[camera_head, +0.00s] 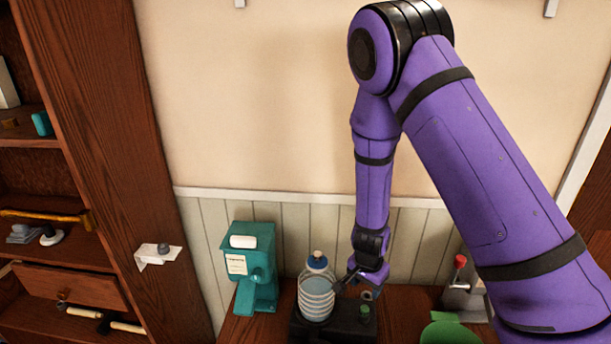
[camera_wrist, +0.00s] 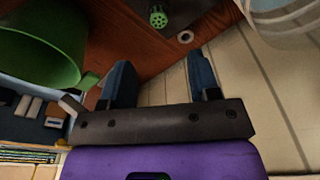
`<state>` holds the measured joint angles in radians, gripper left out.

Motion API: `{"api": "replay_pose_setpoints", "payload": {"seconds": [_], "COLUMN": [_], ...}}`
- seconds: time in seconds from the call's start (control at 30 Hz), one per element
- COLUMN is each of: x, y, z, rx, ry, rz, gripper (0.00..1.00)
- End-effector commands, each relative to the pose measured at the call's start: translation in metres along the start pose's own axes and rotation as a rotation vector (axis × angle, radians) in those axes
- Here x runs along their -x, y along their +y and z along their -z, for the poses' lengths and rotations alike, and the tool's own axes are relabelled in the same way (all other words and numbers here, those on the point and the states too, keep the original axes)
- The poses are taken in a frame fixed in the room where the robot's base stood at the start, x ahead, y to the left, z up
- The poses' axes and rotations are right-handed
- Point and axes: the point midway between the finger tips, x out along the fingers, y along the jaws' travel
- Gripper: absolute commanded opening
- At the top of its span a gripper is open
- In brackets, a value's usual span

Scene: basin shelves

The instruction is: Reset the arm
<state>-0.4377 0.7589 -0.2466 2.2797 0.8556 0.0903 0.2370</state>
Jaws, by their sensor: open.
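My purple arm reaches down from the right in the head view and ends in my gripper (camera_head: 352,282), low over the dark wooden counter. In the wrist view my gripper (camera_wrist: 160,80) has its two dark fingers wide apart, with nothing between them. A clear ringed bottle (camera_head: 316,296) with a blue cap stands on a black base (camera_head: 300,330), just left of my gripper. I cannot tell whether they touch. Part of the bottle shows at the top right of the wrist view (camera_wrist: 290,15).
A teal dispenser (camera_head: 255,262) stands left of the bottle. A small ring-shaped roll (camera_head: 367,295) lies near my gripper. A green pan-like item (camera_head: 450,331) and a red-topped item (camera_head: 460,270) are right. A wooden shelf unit (camera_head: 105,130) stands left. Bare wall (camera_head: 250,100) is behind.

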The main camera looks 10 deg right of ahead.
Motion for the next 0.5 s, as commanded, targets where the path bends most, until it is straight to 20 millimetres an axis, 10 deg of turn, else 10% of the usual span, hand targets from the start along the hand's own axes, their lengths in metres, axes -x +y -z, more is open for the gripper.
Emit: {"api": "replay_pose_setpoints", "payload": {"seconds": [0.5], "x": [0.129], "y": [-0.012], "z": [0.009], "rx": [0.152], "ry": [-0.074], "rz": [0.192], "gripper": [0.56]}}
